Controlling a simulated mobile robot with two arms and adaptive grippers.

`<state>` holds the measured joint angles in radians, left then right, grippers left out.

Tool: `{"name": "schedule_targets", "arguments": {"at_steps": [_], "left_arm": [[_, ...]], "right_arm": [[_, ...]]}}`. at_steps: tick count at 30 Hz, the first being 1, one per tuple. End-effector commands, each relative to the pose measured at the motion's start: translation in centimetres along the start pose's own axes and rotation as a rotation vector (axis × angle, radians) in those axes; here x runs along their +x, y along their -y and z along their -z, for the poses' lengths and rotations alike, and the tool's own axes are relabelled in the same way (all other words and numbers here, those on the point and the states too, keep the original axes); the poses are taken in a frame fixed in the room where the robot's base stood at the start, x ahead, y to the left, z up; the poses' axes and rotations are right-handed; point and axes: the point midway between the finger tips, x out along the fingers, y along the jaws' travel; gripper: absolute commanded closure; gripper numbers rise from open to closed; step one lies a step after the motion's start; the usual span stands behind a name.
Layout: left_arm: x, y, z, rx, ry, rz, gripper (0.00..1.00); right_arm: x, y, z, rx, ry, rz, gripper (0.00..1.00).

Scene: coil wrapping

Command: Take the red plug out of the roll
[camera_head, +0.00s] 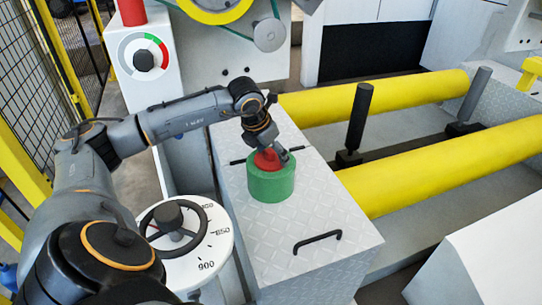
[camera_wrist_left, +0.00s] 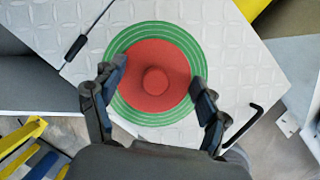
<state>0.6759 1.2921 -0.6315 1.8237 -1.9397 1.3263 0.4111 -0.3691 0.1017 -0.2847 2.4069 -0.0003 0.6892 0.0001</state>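The green roll (camera_head: 271,187) stands upright on a grey metal box, and the red plug (camera_head: 266,160) sits in its top. In the left wrist view, the plug (camera_wrist_left: 150,99) is a red disc with a small round knob in the middle, ringed by the green roll (camera_wrist_left: 153,119). My left gripper (camera_head: 275,154) is over the plug and partly hides it. In the left wrist view, its fingers (camera_wrist_left: 158,73) are spread wide, one on each side of the red disc and clear of the knob. Contact cannot be told. My right gripper is not in view.
The box top (camera_head: 312,208) has a black handle (camera_head: 317,241) in front of the roll and a dark bar behind it. A round dial with a black handwheel (camera_head: 176,227) stands left of the box. Yellow rollers (camera_head: 440,165) and a dark post (camera_head: 359,118) are to the right.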

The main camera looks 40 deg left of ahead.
Motion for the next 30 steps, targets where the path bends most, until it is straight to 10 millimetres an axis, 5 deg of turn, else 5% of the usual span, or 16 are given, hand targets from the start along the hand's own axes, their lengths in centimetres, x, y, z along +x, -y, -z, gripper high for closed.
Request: {"name": "schedule_targets", "arguments": {"at_steps": [3, 10, 30], "left_arm": [[0.24, -0.13, 0.24, -0.002, -0.008, -0.003, 0.66], [0.41, -0.3, 0.44, -0.003, -0.014, -0.008, 0.74], [0.52, -0.29, 0.66, -0.003, -0.022, -0.008, 0.79]], "right_arm": [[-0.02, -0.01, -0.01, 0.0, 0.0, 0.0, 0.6], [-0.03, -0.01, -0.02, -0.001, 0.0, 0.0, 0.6], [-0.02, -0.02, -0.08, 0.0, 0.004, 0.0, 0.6]]}}
